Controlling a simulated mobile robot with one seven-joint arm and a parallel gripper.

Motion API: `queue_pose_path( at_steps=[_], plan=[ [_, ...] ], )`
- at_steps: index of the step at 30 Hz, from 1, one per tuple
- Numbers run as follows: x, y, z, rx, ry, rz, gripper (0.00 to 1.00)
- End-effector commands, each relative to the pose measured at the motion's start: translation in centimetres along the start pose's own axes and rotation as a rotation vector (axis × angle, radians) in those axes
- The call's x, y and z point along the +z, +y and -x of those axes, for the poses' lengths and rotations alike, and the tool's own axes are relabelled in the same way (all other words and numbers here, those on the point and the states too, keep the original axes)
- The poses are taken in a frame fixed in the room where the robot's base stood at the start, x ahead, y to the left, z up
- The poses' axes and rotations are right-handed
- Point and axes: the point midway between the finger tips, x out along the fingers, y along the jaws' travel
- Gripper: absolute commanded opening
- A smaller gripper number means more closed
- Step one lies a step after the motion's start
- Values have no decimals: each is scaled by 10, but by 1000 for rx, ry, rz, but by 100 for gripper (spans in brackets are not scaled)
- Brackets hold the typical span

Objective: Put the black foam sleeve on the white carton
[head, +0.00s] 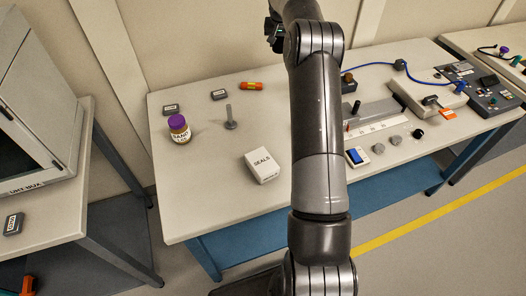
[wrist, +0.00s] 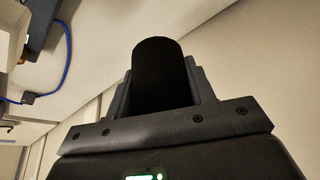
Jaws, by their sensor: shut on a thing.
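The black foam sleeve (wrist: 160,72) is a dark cylinder between the two jaws of my gripper (wrist: 161,85) in the wrist view. The jaws are shut on it, and it is off the table. In the head view my arm crosses the middle of the picture, and the gripper and sleeve cannot be made out there. The white carton (head: 263,165), marked SEALS, sits on the table just left of my arm. Its top is bare.
The table (head: 215,209) also holds a purple-capped jar (head: 179,128), a grey upright post (head: 230,118), an orange cylinder (head: 251,86) and small dark boxes (head: 219,95). Right of my arm are a blue-screened device (head: 357,156), several knobs and a blue cable (head: 372,66). The front left is clear.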

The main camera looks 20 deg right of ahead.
Motion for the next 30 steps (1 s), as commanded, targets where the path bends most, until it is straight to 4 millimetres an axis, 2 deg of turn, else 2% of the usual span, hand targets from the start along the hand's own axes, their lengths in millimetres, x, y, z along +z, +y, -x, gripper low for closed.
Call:
queue_pose_path(
  at_steps=[3, 7, 14, 23, 30],
  plan=[
    [-12, 0, 28, -1, 5, 0, 28],
    [-22, 0, 51, -1, 4, 0, 28],
    [-9, 6, 60, -30, 0, 71, 28],
    [20, 22, 80, -94, 0, 227, 28],
    [67, 43, 108, -187, 1, 449, 28]
  ],
)
